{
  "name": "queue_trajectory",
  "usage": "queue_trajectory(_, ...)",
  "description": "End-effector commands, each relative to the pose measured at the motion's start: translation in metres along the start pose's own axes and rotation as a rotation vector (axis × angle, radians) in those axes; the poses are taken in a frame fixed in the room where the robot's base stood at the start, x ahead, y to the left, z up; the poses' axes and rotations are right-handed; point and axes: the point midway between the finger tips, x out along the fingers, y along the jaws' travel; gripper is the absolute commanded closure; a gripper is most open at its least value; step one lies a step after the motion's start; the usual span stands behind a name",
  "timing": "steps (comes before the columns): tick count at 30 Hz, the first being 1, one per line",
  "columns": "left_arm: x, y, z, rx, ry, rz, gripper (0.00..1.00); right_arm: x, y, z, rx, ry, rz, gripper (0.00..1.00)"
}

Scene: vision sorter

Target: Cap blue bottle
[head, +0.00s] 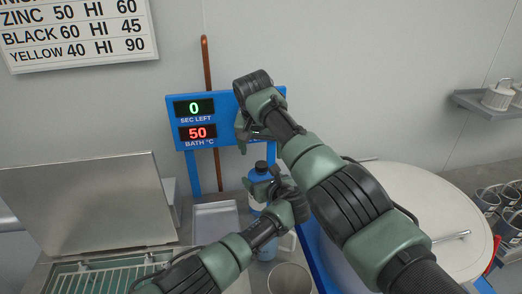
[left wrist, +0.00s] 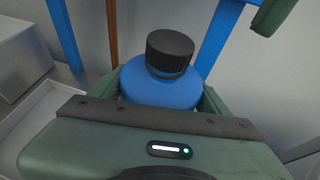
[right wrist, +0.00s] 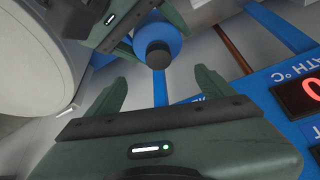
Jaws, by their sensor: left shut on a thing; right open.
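The blue bottle (head: 257,182) stands upright in the middle of the head view, with a black cap (head: 261,165) on its neck. In the left wrist view the cap (left wrist: 169,50) sits on top of the blue shoulder (left wrist: 160,90); whether it is screwed tight I cannot tell. My left gripper (head: 264,189) is shut around the bottle's body. My right gripper (head: 243,136) is open and empty above the bottle. In the right wrist view the cap (right wrist: 158,56) lies beyond and between its open fingers (right wrist: 161,82), apart from them.
A blue stand with displays (head: 195,122) reading 0 and 50 rises behind the bottle. A metal tray (head: 214,222) and a bath with a raised lid (head: 95,202) are at left. A metal beaker (head: 289,279) stands in front. A large round white top (head: 415,205) is at right.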

Motion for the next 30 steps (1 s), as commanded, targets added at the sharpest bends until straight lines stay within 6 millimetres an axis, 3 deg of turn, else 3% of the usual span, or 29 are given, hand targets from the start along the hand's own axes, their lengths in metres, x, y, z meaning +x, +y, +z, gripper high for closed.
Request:
queue_trajectory(7, 0.000, 0.000, 0.000, 0.001, 0.000, 0.000, 1.00, -0.001, 0.000, 0.000, 0.000, 0.000, 0.000, 0.17)
queue_trajectory(11, 0.000, 0.000, 0.000, 0.001, 0.000, 0.000, 1.00, -0.012, -0.001, -0.001, 0.000, 0.002, -0.002, 0.17)
queue_trajectory(24, 0.000, 0.000, 0.000, 0.001, 0.000, 0.000, 1.00, -0.099, 0.000, -0.001, 0.001, 0.002, -0.002, 0.17)
queue_trajectory(30, 0.000, 0.000, 0.000, 0.001, 0.000, 0.000, 1.00, -0.117, 0.000, 0.000, 0.000, 0.001, 0.000, 0.17)
